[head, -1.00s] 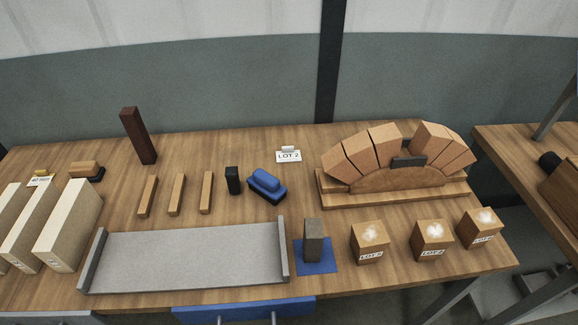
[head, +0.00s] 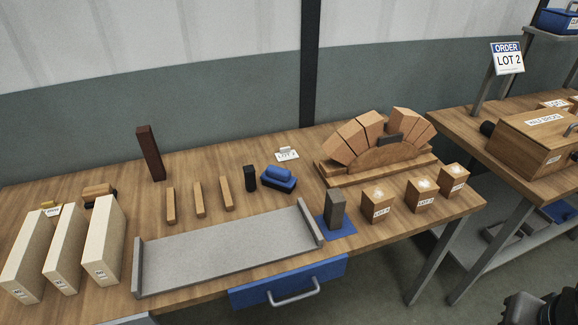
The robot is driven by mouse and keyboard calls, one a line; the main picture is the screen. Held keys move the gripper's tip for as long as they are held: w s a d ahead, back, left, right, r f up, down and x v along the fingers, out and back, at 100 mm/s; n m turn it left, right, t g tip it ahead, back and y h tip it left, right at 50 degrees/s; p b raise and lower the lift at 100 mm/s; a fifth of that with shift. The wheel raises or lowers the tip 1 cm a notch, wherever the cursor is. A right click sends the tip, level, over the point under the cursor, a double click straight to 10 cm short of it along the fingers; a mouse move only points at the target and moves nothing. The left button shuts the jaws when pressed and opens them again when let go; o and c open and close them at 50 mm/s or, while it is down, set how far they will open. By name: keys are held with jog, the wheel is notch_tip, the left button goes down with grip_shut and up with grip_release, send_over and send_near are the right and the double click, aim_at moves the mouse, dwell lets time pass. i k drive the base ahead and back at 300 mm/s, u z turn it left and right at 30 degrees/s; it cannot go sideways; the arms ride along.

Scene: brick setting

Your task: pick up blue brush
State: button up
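The blue brush (head: 279,178) lies on the wooden table (head: 185,253) near its middle, with a blue top and a darker base.
A grey tray (head: 225,250) lies in front of the brush. A blue drawer (head: 288,281) is below the table edge. A second table (head: 470,130) is at right.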

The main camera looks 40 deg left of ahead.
aim_at(276, 178)
jog(key=u, duration=1.3)
jog(key=i, duration=1)
